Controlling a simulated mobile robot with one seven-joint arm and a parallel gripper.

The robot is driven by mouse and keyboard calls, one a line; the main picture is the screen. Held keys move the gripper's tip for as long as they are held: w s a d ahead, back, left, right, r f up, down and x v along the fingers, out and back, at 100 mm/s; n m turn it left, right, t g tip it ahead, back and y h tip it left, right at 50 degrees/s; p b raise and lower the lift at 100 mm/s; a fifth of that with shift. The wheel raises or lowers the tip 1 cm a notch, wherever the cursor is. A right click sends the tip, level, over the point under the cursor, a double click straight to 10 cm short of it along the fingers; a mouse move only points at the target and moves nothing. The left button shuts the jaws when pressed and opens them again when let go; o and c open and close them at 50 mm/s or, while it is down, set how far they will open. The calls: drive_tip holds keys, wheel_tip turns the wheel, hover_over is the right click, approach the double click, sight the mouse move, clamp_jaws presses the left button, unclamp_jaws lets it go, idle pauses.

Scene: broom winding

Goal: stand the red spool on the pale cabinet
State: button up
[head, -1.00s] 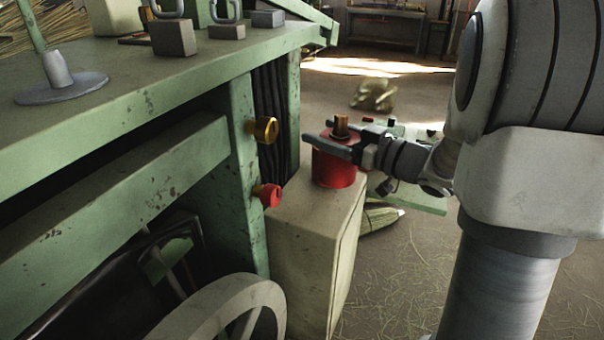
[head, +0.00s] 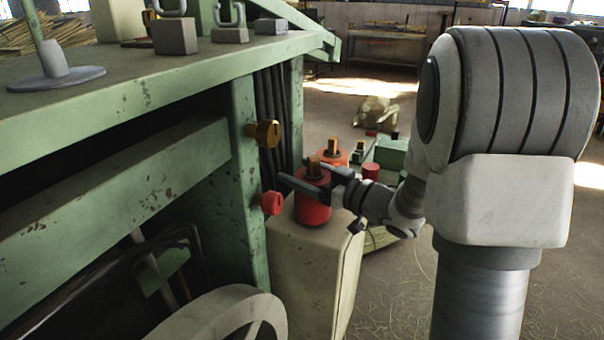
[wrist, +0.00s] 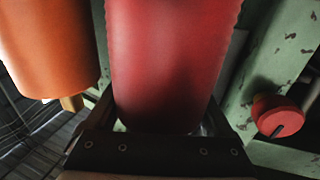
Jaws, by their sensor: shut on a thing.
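The red spool (head: 312,207), with a brown core on top, is upright over the top of the pale cabinet (head: 312,265). My gripper (head: 308,180) reaches in from the right and is shut on the spool's upper part, one finger across its near side. In the head view the spool's bottom looks at or very near the cabinet top; I cannot tell whether it touches. In the wrist view the red spool (wrist: 172,60) fills the middle between the fingers and hides what is behind it.
An orange spool (head: 336,156) is just behind the red one and shows at the left in the wrist view (wrist: 48,45). The green bench (head: 140,190) with a yellow knob (head: 264,133) and red knob (head: 269,203) is close on the left. A wheel (head: 230,312) stands in front.

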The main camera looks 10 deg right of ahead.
drive_tip(key=shift+f, duration=0.2)
drive_tip(key=o, duration=1.4)
drive_tip(key=shift+r, duration=0.2)
drive_tip(key=shift+s+d, duration=0.15)
drive_tip(key=shift+d, duration=0.05)
drive_tip(key=p+v, duration=0.2)
drive_tip(key=v, duration=0.9)
drive_tip(key=shift+s, duration=0.25)
drive_tip(key=shift+d, duration=0.15)
